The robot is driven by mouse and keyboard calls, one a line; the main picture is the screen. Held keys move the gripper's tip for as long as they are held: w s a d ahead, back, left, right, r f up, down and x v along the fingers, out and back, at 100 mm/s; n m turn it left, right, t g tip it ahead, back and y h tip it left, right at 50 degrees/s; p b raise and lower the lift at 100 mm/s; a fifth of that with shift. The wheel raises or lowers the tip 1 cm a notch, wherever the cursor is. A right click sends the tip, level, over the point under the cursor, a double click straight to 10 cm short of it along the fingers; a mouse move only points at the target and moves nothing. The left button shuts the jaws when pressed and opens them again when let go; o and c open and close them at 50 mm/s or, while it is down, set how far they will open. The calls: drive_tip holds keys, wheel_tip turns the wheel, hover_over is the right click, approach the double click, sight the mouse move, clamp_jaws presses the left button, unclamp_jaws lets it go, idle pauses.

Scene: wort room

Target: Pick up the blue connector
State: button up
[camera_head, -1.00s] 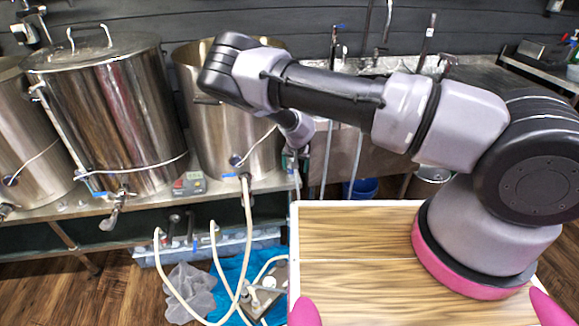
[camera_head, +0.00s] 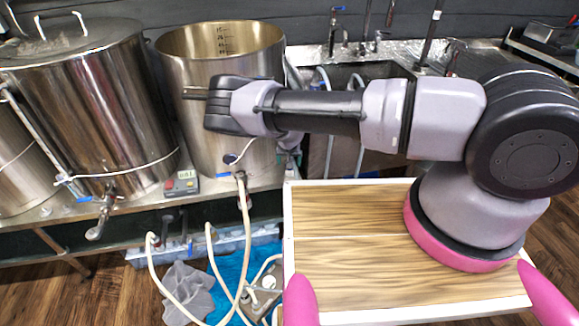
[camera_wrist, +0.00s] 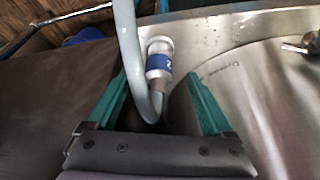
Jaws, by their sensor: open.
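The blue connector (camera_wrist: 159,62) shows in the wrist view as a short grey cylinder with a blue band, tapering toward the camera. It appears to lie between or just beyond the fingertips of my gripper (camera_wrist: 157,77), which is open with green fingers to either side. No finger visibly touches it. A grey hose (camera_wrist: 128,50) runs down beside it on the left and curves near its narrow end. In the head view my arm hides most of the gripper, and I cannot make out the connector.
A shiny metal surface (camera_wrist: 235,70) fills the right of the wrist view. In the head view, a large open steel pot (camera_head: 190,125) stands behind my wrist and a lidded one (camera_head: 100,110) to its left. A sink (camera_head: 345,82) lies behind my arm.

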drive_tip(key=x, duration=0.5)
drive_tip(key=shift+w+f, duration=0.15)
clamp_jaws()
